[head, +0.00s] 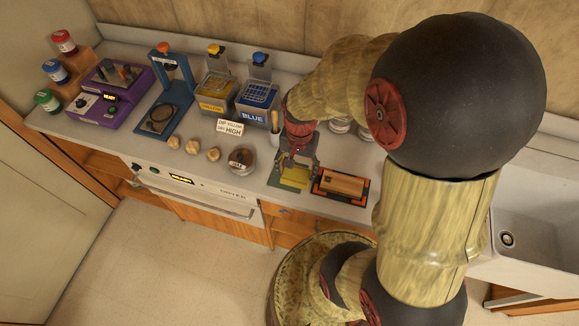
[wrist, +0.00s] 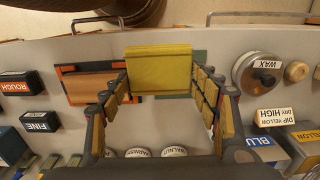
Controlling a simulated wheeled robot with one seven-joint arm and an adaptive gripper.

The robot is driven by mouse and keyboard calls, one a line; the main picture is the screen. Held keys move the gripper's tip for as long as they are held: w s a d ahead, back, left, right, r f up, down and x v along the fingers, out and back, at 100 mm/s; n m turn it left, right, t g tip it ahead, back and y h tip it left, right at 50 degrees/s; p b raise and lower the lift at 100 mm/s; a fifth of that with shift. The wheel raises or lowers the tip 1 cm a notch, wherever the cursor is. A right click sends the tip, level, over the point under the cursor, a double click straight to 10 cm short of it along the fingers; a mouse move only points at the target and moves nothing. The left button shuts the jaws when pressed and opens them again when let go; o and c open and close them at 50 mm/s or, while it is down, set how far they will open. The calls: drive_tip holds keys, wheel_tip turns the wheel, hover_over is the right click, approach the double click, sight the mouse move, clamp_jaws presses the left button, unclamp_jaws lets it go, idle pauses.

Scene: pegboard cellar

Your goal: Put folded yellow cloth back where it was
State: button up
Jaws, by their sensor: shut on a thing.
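My gripper (head: 297,168) is shut on the folded yellow cloth (head: 294,177). In the wrist view my gripper (wrist: 159,68) has one finger on each side of the cloth (wrist: 159,72), which looks like a flat folded pad. The cloth is over a dark green mat (head: 273,181) near the counter's front edge. The mat shows at the cloth's sides in the wrist view (wrist: 201,60). I cannot tell whether the cloth touches the mat or hangs just above it.
A wooden block (head: 345,183) lies on a black and orange tray close beside the cloth. A wax tin (head: 242,158), wooden balls (head: 192,147) and a dip sign (head: 230,128) stand to the left. Blue (head: 257,98) and yellow (head: 215,92) stations are behind. The sink (head: 535,225) is right.

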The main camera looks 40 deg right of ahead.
drive_tip(key=w+f, duration=0.2)
drive_tip(key=w+d+f+b, duration=0.1)
drive_tip(key=w+f, duration=0.1)
drive_tip(key=w+d+f, duration=0.1)
drive_tip(key=w+f, duration=0.2)
drive_tip(key=shift+w+d+b, duration=0.1)
drive_tip(key=shift+d+b, duration=0.15)
drive_tip(key=shift+b, duration=0.05)
drive_tip(key=shift+w+f+b, duration=0.1)
drive_tip(key=shift+f+b, duration=0.3)
drive_tip(key=shift+f, duration=1.25)
drive_tip(key=shift+f, duration=0.1)
drive_tip(key=o, duration=1.1)
drive_tip(key=s+a+r+n+t+p, duration=0.1)
drive_tip(key=s+a+r+n, duration=0.15)
drive_tip(key=r, duration=0.95)
drive_tip(key=s+a+r+n+t+p, duration=0.15)
drive_tip(key=a+r, duration=0.25)
drive_tip(key=r, duration=0.8)
drive_tip(key=s+a+r+n+t, duration=0.1)
drive_tip(key=s+a+r+n, duration=0.1)
drive_tip(key=s+r, duration=0.1)
drive_tip(key=s+a+r+n+t, duration=0.1)
drive_tip(key=s+a+r+n, duration=0.1)
drive_tip(key=s+r, duration=0.1)
drive_tip(key=s+a+r+n+t, duration=0.1)
drive_tip(key=s+a+r+n, duration=0.1)
drive_tip(key=s+r, duration=0.1)
drive_tip(key=shift+a+r, duration=0.15)
drive_tip(key=shift+r, duration=0.2)
